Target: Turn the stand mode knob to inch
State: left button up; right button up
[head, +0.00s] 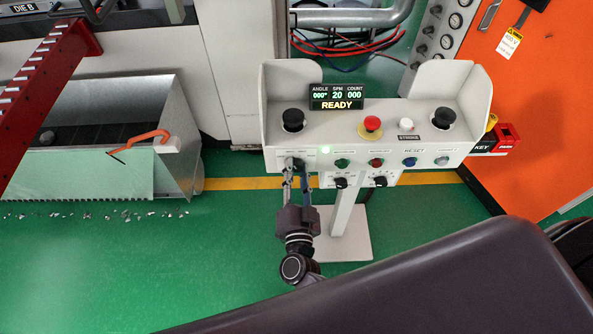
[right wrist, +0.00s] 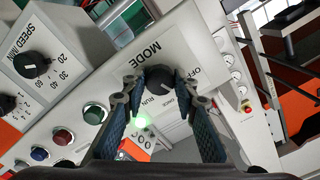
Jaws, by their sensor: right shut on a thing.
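The white control stand (head: 345,150) stands on the green floor in the head view. Its black mode knob (head: 298,163) is at the left end of the front panel. In the right wrist view the mode knob (right wrist: 160,77) sits under the word MODE, with small labels including OFF and RUN around it. My right gripper (head: 297,178) reaches up from below. In the right wrist view my right gripper (right wrist: 161,92) has one finger on each side of the knob and is shut on it. The fingers partly hide the dial, so I cannot tell which label the knob points to. My left gripper is not in view.
The display (head: 336,97) reads READY. A red mushroom button (head: 371,125), black palm buttons (head: 293,120) and a row of coloured buttons (head: 376,163) share the panel. An orange cabinet (head: 545,110) stands right; a metal bin (head: 175,130) stands left.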

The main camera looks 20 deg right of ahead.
dwell(0.5)
jog(key=o, duration=1.2)
jog(key=shift+c, duration=0.2)
jog(key=shift+s, duration=0.1)
jog(key=v, duration=0.7)
jog(key=shift+s, duration=0.2)
jog(key=shift+a, duration=0.1)
